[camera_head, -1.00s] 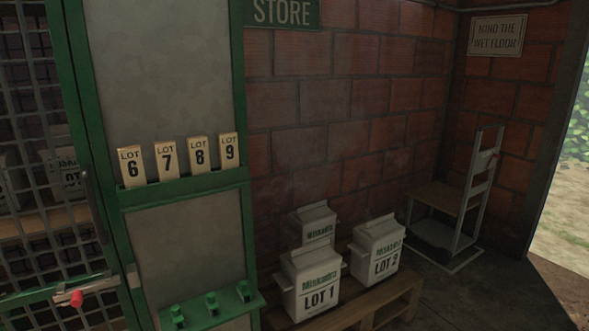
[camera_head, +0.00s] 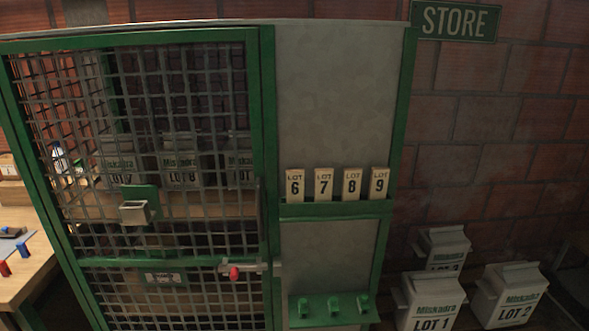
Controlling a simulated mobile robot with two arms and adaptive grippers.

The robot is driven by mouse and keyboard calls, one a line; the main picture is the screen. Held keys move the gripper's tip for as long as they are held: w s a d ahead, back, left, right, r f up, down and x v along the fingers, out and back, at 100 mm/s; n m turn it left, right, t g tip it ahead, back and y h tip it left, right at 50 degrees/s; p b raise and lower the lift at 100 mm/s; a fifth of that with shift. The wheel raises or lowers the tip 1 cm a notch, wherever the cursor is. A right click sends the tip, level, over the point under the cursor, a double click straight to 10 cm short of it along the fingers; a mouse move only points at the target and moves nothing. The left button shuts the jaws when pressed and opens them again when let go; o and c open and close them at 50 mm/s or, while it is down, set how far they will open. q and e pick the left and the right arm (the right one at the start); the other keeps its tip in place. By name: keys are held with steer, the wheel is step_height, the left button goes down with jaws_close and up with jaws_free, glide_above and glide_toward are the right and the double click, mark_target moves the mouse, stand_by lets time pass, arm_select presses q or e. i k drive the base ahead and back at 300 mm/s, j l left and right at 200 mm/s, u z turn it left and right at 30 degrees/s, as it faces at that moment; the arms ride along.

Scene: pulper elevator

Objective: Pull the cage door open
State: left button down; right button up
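The cage door (camera_head: 160,238) is a green frame with grey wire mesh, on the left of the head view. It looks shut against the green post at its right. A latch bar with a red knob (camera_head: 234,273) lies across the door's right edge at the lower middle. A dark upright handle (camera_head: 259,205) is on the door's right side. Behind the mesh, several white lot boxes (camera_head: 182,165) stand on a wooden shelf. Neither of my grippers is in view.
A grey panel (camera_head: 335,100) right of the door holds lot cards 6 to 9 and a green ledge (camera_head: 330,309) with green pegs. White lot boxes (camera_head: 430,303) stand at the lower right. A wooden table (camera_head: 28,270) with small red and blue items is at the left.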

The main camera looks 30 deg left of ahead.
mark_target(142, 205)
steer(key=u, duration=1.8)
